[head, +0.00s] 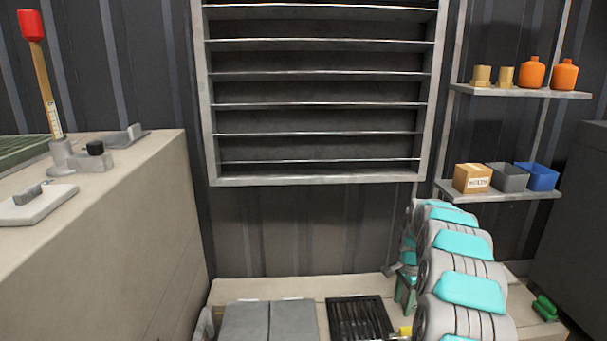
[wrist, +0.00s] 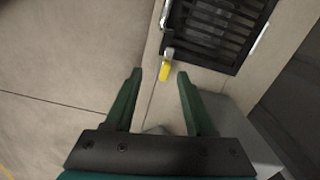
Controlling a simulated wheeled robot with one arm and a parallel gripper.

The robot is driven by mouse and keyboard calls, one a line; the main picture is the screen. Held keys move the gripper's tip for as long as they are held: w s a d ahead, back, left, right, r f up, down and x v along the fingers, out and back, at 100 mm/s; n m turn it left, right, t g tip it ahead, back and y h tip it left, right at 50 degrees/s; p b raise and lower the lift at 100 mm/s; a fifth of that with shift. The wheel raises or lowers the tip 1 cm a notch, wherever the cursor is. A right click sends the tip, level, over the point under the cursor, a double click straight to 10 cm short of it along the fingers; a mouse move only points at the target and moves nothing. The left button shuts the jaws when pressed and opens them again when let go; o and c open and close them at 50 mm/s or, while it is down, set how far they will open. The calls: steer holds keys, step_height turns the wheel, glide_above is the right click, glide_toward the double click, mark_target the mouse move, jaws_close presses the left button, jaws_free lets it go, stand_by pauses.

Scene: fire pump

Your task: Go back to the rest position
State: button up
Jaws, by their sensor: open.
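My gripper (wrist: 160,75) shows in the wrist view with its two green fingers wide apart and nothing between them. It points down over the edge of a pale bench, with a small yellow-ended piece (wrist: 165,70) beyond the fingertips. In the head view my grey and turquoise arm reaches forward at the lower right, and the green end of my gripper (head: 405,292) shows partly behind it. The fingertips are hard to make out there.
A black slotted tray (head: 360,320) and grey flat panels (head: 268,322) lie on the low bench. A beige cabinet (head: 110,200) with a red-topped lever (head: 32,26) stands left. A shelf with a box (head: 472,178) and bins is at right. A louvred panel (head: 320,180) hangs behind.

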steer(key=s+a+r+n+p, duration=0.1)
steer(key=s+a+r+n, duration=0.4)
steer(key=s+r, duration=0.45)
steer(key=s+a+r+n+p, duration=0.2)
steer(key=s+a+r+n, duration=0.1)
steer(key=s+a+r, duration=0.55)
steer(key=s+a+r+n+g+p, duration=0.1)
steer(key=s+r+n, duration=0.1)
steer(key=s, duration=1.3)
steer(key=s+a+r+n+p, duration=0.1)
steer(key=s+n, duration=0.4)
steer(key=s, duration=1.1)
steer(key=shift+a+r+n+g, duration=0.3)
steer(key=shift+r+g, duration=0.1)
steer(key=shift+r, duration=0.4)
